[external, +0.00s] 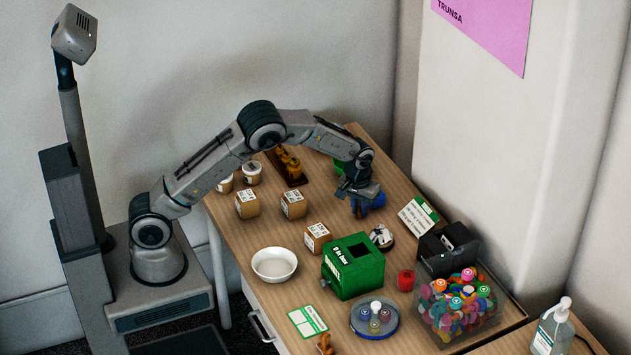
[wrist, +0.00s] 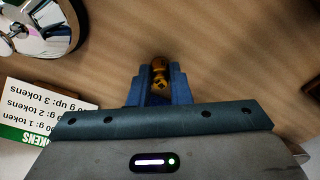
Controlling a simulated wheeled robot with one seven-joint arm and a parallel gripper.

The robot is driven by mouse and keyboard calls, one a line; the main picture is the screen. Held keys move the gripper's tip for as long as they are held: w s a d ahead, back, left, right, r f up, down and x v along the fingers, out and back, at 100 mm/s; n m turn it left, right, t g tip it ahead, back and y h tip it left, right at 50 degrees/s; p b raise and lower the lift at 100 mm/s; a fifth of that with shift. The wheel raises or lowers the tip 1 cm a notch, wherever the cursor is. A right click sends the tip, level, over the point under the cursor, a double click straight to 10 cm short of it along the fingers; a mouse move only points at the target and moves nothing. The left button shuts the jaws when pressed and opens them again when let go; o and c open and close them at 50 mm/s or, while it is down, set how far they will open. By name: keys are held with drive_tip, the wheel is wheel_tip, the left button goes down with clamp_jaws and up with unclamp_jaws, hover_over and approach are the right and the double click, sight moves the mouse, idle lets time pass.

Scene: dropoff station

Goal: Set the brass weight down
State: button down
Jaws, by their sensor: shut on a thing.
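My gripper (wrist: 158,92) is shut on the brass weight (wrist: 158,70), a small knobbed golden piece between the blue fingers in the wrist view. Wooden table top shows around it; I cannot tell whether the weight touches the table. In the external view my gripper (external: 364,207) is over the right back part of the wooden table (external: 225,215), and the weight is hidden there. Other brass weights (external: 289,160) stand in a dark wooden holder at the back of the table.
A round shiny device (external: 381,237) is close in front of my gripper, with a token sign (external: 418,215) to its right. A green box (external: 354,266), a white bowl (external: 274,265) and several cardboard cubes (external: 293,205) stand nearby. A tub of colourful tokens (external: 460,305) is at the front right.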

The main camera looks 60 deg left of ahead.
drive_tip(key=shift+f, duration=0.15)
drive_tip(key=c, duration=1.3)
unclamp_jaws()
drive_tip(key=shift+c, duration=0.2)
wheel_tip(320, 180, up, 11)
drive_tip(key=s, duration=0.1)
drive_tip(key=s+r+m+h, duration=0.1)
drive_tip(key=s+r, duration=0.6)
drive_tip(key=s, duration=0.2)
drive_tip(key=s+r+m, duration=0.1)
drive_tip(key=s+m, duration=0.2)
drive_tip(key=s, duration=1)
drive_tip(key=s+r+m+t, duration=0.1)
drive_tip(key=s+m, duration=0.1)
drive_tip(key=s, duration=1.1)
drive_tip(key=shift+s+a+r+m, duration=0.2)
drive_tip(key=shift+a+r+m, duration=0.1)
drive_tip(key=shift+r+m, duration=0.1)
